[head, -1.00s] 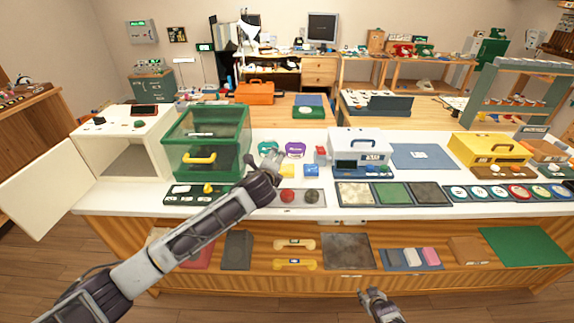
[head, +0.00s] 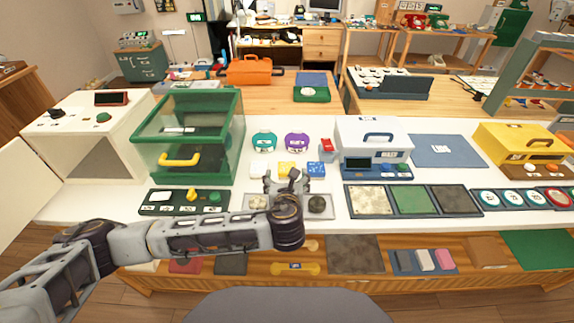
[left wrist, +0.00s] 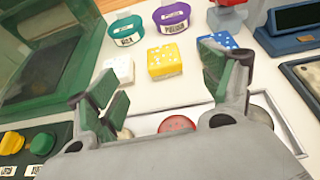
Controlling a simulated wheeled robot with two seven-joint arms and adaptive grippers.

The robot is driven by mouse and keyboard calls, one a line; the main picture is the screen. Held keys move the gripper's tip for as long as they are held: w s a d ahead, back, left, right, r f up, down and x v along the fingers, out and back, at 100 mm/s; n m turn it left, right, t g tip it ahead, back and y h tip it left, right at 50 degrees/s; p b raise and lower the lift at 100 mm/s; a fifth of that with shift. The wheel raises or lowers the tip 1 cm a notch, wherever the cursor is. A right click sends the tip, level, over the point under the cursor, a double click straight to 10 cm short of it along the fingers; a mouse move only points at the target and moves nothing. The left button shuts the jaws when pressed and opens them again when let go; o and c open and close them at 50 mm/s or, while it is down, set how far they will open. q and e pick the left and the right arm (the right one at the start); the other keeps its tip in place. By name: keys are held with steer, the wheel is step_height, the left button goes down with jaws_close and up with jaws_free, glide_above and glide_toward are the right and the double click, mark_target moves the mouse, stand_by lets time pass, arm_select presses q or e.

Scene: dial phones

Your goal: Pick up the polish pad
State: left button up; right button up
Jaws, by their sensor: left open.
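A shallow white tray (head: 248,210) on the white counter holds round pads. A pale pad (head: 257,202) lies at its left and a dark pad (head: 318,205) at its right. A red pad (left wrist: 177,124) shows between my fingers' bases in the left wrist view. No label on the pads is readable, so I cannot tell which is the polish pad. A purple ring (head: 297,142) behind reads "POLISH" in the left wrist view (left wrist: 173,17). My left gripper (head: 286,180) is open and empty above the tray, hiding its middle. My right gripper is out of view.
White, yellow (head: 286,169) and blue (head: 316,170) blocks stand just behind the tray. A teal ring (head: 264,141) is beside the purple one. A green case (head: 190,168) stands left, a white machine (head: 372,135) right, and a panel of textured squares (head: 413,199) right of the tray.

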mark_target(286, 170)
arm_select(q)
steer(key=shift+s+f, duration=0.1)
steer(key=shift+f, duration=0.05)
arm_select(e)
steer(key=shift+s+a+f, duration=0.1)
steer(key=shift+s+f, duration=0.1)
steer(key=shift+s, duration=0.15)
arm_select(q)
steer(key=shift+b+x, duration=0.4)
steer(key=shift+x, duration=3.85)
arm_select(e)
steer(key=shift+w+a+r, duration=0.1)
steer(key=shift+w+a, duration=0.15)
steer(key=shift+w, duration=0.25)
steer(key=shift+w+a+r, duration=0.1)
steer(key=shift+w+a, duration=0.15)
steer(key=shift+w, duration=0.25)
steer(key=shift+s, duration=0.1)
